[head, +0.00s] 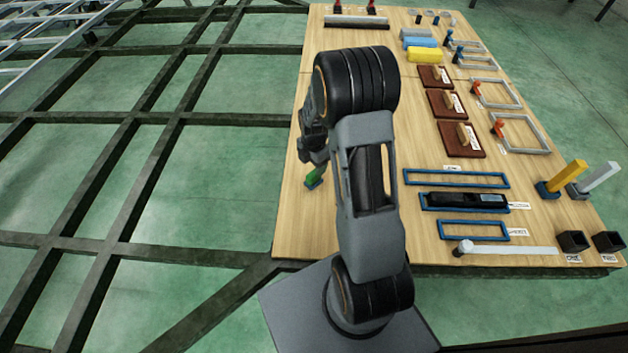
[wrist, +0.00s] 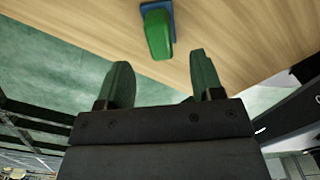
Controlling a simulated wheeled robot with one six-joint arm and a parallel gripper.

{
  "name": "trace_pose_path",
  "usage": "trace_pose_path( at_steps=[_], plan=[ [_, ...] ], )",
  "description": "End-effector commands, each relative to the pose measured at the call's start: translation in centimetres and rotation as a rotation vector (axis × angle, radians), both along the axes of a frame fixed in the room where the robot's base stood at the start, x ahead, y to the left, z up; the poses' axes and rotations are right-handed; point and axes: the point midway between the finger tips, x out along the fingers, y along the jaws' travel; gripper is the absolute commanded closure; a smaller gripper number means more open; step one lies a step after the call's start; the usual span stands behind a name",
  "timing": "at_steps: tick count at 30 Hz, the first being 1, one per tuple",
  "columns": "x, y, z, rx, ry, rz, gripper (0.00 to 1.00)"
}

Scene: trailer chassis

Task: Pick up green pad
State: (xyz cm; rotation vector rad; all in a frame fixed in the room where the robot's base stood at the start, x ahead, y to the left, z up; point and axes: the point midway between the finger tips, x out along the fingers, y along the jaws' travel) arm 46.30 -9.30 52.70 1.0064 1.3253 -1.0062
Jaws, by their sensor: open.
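The green pad (wrist: 158,33) shows at the top of the wrist view, a rounded green block on a small blue base (wrist: 157,7) on the wooden table. In the head view the green pad (head: 313,176) stands near the table's left edge, partly hidden by my arm. My gripper (wrist: 160,80) is open and empty, its two fingers apart. The pad lies beyond the fingertips in the wrist view, not between them. In the head view my gripper (head: 312,160) is close to the pad, mostly hidden behind my wrist.
The wooden table (head: 290,225) is bare around the pad. Blue frames (head: 455,178), one holding a black device (head: 465,200), lie to the right of my arm. Brown boards (head: 460,138) with handles stand farther back. Dark chassis beams (head: 150,115) lie left of the table.

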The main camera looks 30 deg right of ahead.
Motion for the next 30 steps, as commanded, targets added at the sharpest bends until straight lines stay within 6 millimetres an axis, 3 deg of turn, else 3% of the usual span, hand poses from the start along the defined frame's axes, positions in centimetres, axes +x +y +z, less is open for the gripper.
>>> trace_pose_path(
  at_steps=[7, 16, 24, 30],
  plan=[
    [0.0, 0.0, -1.3, 0.0, 0.002, -0.001, 0.4],
    [0.0, 0.0, -5.2, 0.001, 0.001, -0.001, 0.4],
    [0.0, 0.0, -5.4, 0.0, 0.0, -0.001, 0.4],
    [0.0, 0.0, -5.4, 0.0, 0.0, -0.001, 0.59]
  ],
)
